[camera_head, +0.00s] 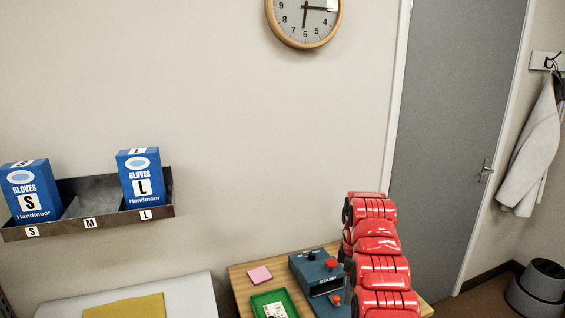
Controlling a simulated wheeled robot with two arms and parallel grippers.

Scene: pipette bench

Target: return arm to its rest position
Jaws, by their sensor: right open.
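My right arm (378,262) shows as a stack of red, rounded links rising from the bottom edge, right of centre. It stands in front of the right part of the wooden table (240,281). The fingers of my right gripper are hard to make out among and behind these links. I see nothing held there. The gripper is open. My left arm and gripper are not in view.
A blue stamp machine (314,267) with a red knob stands close left of the arm. A green tray (258,301) and pink notes (259,275) lie on the table. A wall rack (120,217) holds two glove boxes, S (31,190) and L (141,177); its M slot is empty.

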